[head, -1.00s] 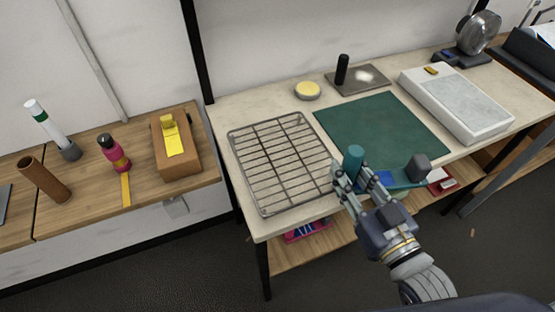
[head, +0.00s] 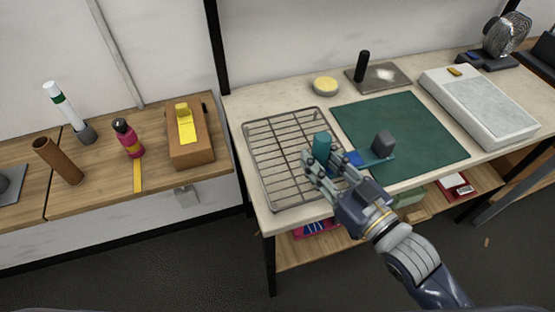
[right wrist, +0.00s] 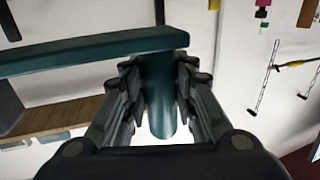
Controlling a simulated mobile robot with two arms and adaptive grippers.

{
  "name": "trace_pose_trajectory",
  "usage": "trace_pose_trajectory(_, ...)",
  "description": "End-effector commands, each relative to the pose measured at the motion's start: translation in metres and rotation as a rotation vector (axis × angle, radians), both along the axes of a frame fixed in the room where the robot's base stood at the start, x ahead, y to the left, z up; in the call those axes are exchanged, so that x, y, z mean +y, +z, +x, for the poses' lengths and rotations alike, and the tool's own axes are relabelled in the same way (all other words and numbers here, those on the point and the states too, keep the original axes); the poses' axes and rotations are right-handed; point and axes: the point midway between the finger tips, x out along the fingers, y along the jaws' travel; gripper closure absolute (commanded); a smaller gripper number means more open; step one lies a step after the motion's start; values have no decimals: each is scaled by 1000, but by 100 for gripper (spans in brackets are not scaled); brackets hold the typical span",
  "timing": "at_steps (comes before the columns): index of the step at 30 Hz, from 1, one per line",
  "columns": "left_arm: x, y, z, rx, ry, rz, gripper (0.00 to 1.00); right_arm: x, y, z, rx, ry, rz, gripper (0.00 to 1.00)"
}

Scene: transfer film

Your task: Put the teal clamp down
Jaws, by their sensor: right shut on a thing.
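The teal clamp (head: 374,159) is held by my right gripper (head: 322,171). Its teal cylindrical handle (head: 322,148) stands up between the fingers, and its bar reaches to the right, with a dark grey block at the end, over the green mat's (head: 400,128) left front part. The fingers are over the right front part of the wire rack (head: 270,150); I cannot tell how high the clamp is. In the right wrist view the fingers (right wrist: 160,95) are shut on the teal handle (right wrist: 158,85), with the teal bar (right wrist: 80,55) crossing to the left. My left gripper does not show.
On the table are a yellow round tin (head: 326,86), a grey plate (head: 385,77) with a black handle and a white panel (head: 478,105). A side bench at left holds a wooden block (head: 190,150), a pink bottle (head: 128,138) and tubes. The mat's middle is clear.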

Motion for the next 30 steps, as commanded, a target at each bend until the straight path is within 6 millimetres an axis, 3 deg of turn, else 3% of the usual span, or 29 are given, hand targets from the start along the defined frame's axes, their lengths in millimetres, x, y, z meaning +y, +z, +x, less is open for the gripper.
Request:
trace_pose_trajectory(9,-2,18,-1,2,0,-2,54,64,-1,15,-2,1,6,100)
trace_pose_trajectory(13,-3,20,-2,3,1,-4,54,80,-5,18,-1,0,3,100)
trace_pose_trajectory(17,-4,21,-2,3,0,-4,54,87,-8,19,-2,1,0,100)
trace_pose_trajectory(25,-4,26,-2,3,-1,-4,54,87,-38,19,-1,1,-2,100)
trace_pose_trajectory(30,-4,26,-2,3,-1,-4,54,87,-42,19,-4,1,0,100)
